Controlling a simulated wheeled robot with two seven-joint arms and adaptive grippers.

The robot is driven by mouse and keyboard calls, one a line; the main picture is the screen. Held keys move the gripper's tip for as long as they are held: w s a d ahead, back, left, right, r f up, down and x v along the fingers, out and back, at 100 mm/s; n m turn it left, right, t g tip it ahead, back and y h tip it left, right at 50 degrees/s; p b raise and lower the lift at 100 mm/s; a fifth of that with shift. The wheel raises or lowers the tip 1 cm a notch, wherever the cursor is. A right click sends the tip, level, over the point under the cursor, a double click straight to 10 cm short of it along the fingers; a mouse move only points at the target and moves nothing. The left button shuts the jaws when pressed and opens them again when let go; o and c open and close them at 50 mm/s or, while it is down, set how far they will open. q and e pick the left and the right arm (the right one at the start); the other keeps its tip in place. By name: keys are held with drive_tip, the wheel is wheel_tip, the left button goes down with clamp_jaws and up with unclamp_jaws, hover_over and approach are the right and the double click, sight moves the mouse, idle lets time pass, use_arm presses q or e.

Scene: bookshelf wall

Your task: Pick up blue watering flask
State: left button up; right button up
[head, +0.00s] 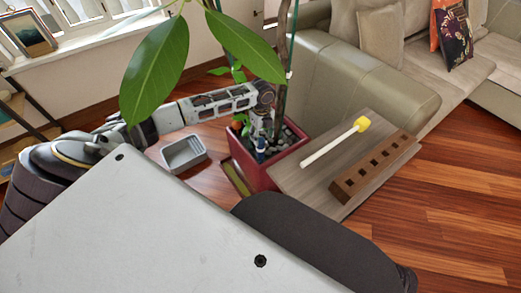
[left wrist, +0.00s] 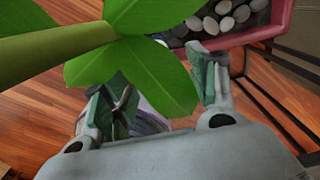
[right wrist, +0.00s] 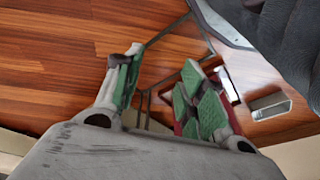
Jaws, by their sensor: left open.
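My left gripper (head: 262,128) is over the planter's near left side, close to that shape. In the left wrist view its fingers (left wrist: 160,88) stand apart, with a green leaf and stem in front of them. No flask shows clearly between them. My right gripper (right wrist: 160,80) is open and empty in the right wrist view. It is not seen in the head view.
The red planter (head: 250,173) holds stones and a tall plant whose large leaves (head: 157,72) block part of the view. A grey bin (head: 184,154) stands left of it. A side table (head: 298,178) carries a yellow-headed mallet (head: 340,141) and a wooden block (head: 372,166). A sofa (head: 360,95) is behind.

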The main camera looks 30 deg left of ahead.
sight(260, 140)
use_arm(q)
drive_tip(key=shift+f, duration=0.15)
drive_tip(key=shift+s+a+f+b, duration=0.1)
drive_tip(key=shift+f+b, duration=0.25)
drive_tip(key=shift+f, duration=0.15)
wheel_tip(260, 140, down, 2)
drive_tip(key=shift+s+a+f+b, duration=0.15)
drive_tip(key=shift+f+b, duration=0.1)
drive_tip(key=shift+b, duration=0.3)
drive_tip(key=shift+f, duration=0.7)
use_arm(e)
drive_tip(key=r, duration=0.3)
drive_tip(key=shift+w+a+r+t, duration=0.1)
drive_tip(key=shift+a+r+t, duration=0.15)
drive_tip(key=shift+t, duration=0.15)
use_arm(q)
drive_tip(key=shift+c, duration=0.3)
use_arm(e)
drive_tip(key=shift+f, duration=0.15)
use_arm(q)
drive_tip(key=c, duration=1.2)
use_arm(e)
drive_tip(key=shift+w, duration=0.1)
